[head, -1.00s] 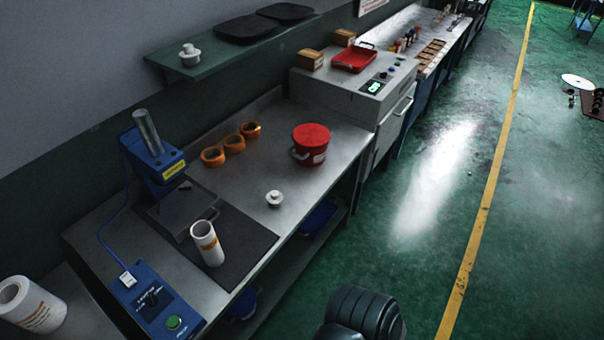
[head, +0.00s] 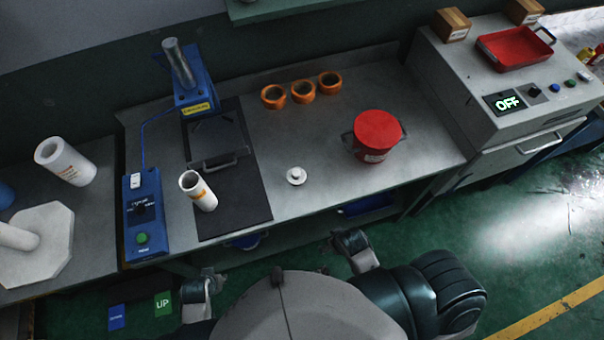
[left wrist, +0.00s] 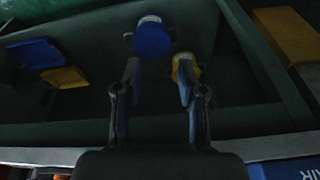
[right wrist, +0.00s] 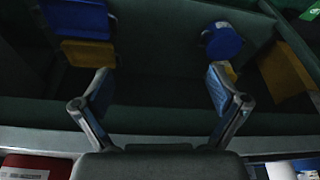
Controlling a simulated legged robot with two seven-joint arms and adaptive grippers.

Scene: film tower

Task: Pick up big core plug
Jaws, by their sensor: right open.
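A white core plug (head: 296,176), a round disc with a raised knob, sits on the steel bench between the dark mat and the red bucket. I cannot tell its size class for sure. A similar plug on the green shelf (head: 290,8) is almost wholly out of the frame at the top. My left gripper (left wrist: 157,80) is partly open and empty in the left wrist view. My right gripper (right wrist: 158,80) is wide open and empty in the right wrist view. Both are low in front of the bench, apart from the plug.
A red bucket (head: 377,135) stands right of the plug. Three orange rings (head: 303,92) lie at the back. A blue press (head: 190,85) is at the left. Blue bins (right wrist: 222,40) show below the bench.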

